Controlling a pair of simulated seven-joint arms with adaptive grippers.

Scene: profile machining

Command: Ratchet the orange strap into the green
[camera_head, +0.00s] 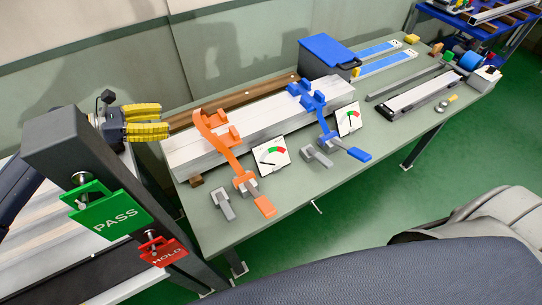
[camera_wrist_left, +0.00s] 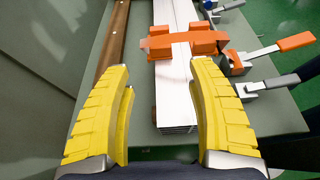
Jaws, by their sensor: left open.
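The orange strap (camera_head: 220,135) lies over the near end of a stack of pale metal profiles (camera_head: 262,122), between orange blocks. It runs down to an orange ratchet lever (camera_head: 264,206) at the table's front edge. A gauge (camera_head: 271,155) with a green and red dial stands beside it. The strap also shows in the left wrist view (camera_wrist_left: 184,43), crossing the profiles ahead of my fingers. My left gripper (camera_head: 146,121) has yellow ribbed fingers, wide apart and empty, left of the profile end. The fingers also show in the wrist view (camera_wrist_left: 163,110). My right gripper is not seen.
A blue strap (camera_head: 325,124) with its own lever (camera_head: 359,154) and gauge (camera_head: 348,119) sits farther along the profiles. A blue-lidded box (camera_head: 329,56) stands behind. A dark post with a green PASS sign (camera_head: 107,215) and red HOLD sign (camera_head: 163,251) stands at the left front.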

